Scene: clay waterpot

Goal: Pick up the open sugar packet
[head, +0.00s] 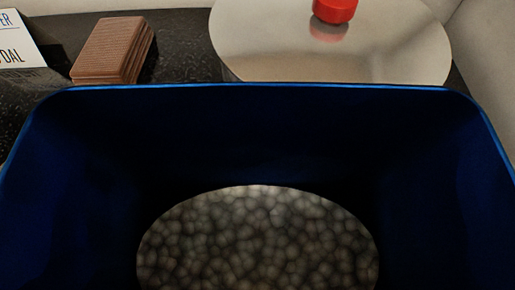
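I cannot make out an open sugar packet for certain in the head view. A large blue open-topped container (260,130) fills the lower part of the picture, close to the camera. A round grey patch with a pebbly surface (258,240) shows inside it. I cannot tell what that patch is. My gripper is not visible, so its opening and anything it holds cannot be seen.
Beyond the container lies a dark speckled surface (185,55). A stack of brown ribbed slabs (108,50) and a white printed card (18,42) are at the left. A round shiny tray (270,50) with a red object (335,10) is behind.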

